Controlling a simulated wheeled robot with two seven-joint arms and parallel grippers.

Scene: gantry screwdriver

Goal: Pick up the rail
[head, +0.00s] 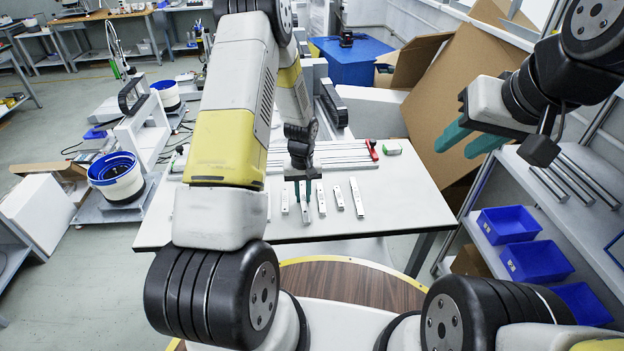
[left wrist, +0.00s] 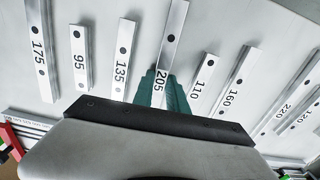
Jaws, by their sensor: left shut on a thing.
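Several flat silver rails with printed numbers lie on the white table. In the left wrist view, the rail marked 205 (left wrist: 177,35) passes between the green fingers of my left gripper (left wrist: 168,92). In the head view, my left gripper (head: 304,198) points down over the table, shut on this rail (head: 305,213). It looks at or very near the table surface; any lift cannot be told. My right gripper (head: 467,141) is raised at the right, its green fingers apart and empty.
Rails marked 135 (left wrist: 122,60) and 110 (left wrist: 203,82) lie close on either side. The white table (head: 415,205) has free room at its right. A red clamp (head: 372,149) sits at the back. Blue bins (head: 537,259) stand on a right shelf.

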